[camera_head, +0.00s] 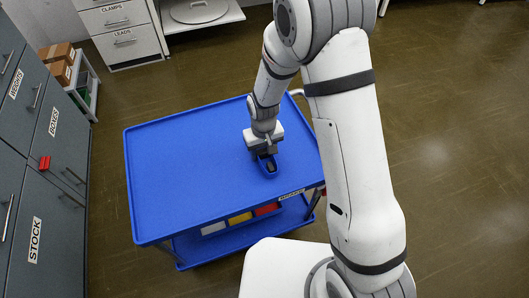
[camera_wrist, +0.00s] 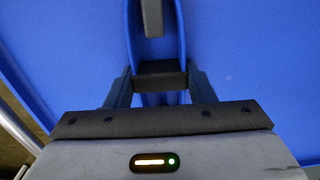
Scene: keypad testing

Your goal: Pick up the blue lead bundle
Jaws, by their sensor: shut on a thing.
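The blue lead bundle (camera_head: 270,167) is at the right part of the blue cart top (camera_head: 190,165), under my gripper (camera_head: 265,154). In the wrist view the bundle (camera_wrist: 160,72) is a long blue loop with a dark band around it and a grey piece inside the loop. The fingers of my gripper (camera_wrist: 160,88) are closed on either side of it at the dark band. Whether the bundle touches the cart top or hangs just above it, I cannot tell. The bundle's far end runs out of the wrist view.
The rest of the cart top is bare. Its lower shelf holds white, yellow and red bins (camera_head: 240,218). Grey cabinets (camera_head: 40,150) stand at left, with a small shelf of brown boxes (camera_head: 60,62) behind. A drawer unit (camera_head: 120,30) stands at the back. Floor is open at right.

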